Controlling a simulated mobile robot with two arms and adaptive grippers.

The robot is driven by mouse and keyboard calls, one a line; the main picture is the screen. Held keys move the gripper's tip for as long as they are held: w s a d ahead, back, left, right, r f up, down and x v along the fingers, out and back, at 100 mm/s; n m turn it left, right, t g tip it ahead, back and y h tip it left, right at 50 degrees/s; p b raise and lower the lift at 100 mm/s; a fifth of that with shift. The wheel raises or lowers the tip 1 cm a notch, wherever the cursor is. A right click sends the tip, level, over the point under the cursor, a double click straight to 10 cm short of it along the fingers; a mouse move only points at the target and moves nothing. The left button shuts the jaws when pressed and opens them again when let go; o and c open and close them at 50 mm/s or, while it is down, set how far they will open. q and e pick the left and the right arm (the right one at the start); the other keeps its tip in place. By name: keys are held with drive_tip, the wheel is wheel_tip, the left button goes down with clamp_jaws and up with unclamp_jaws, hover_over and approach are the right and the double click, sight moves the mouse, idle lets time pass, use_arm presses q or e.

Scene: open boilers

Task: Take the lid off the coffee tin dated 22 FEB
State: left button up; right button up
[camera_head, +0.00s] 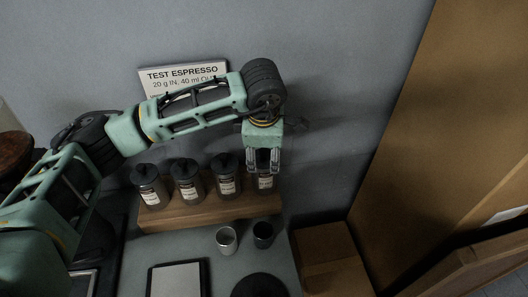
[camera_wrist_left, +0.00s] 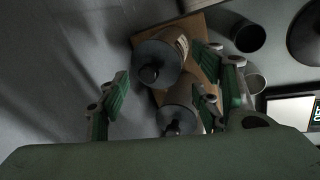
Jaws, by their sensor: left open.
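Several grey coffee tins with dark knobbed lids stand in a row: a left one (camera_head: 151,191), a second (camera_head: 187,188), a third (camera_head: 227,184) and the rightmost (camera_head: 265,183). Their pale labels are too small to read, so I cannot tell which is dated 22 FEB. My left gripper (camera_head: 263,169) points down at the rightmost tin, open and empty, hiding its top. In the left wrist view, one lidded tin (camera_wrist_left: 157,58) is whole; a nearer one (camera_wrist_left: 178,110) is partly hidden by a finger. My right gripper is not in view.
The tins stand on a wooden riser (camera_head: 212,213) against the grey wall. In front are a light metal cup (camera_head: 227,240), a dark cup (camera_head: 263,235), a flat scale (camera_head: 177,280) and a dark round object (camera_head: 259,286). A cardboard box (camera_head: 328,258) is right of the counter.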

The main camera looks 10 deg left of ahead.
sight(263, 156)
use_arm(q)
drive_tip(key=shift+p+x, duration=0.3)
drive_tip(key=shift+x, duration=1.25)
drive_tip(key=shift+w+a+r, duration=0.1)
drive_tip(key=shift+c, duration=0.3)
drive_tip(key=c, duration=0.9)
drive_tip(key=shift+r, duration=0.1)
drive_tip(key=shift+c, duration=0.6)
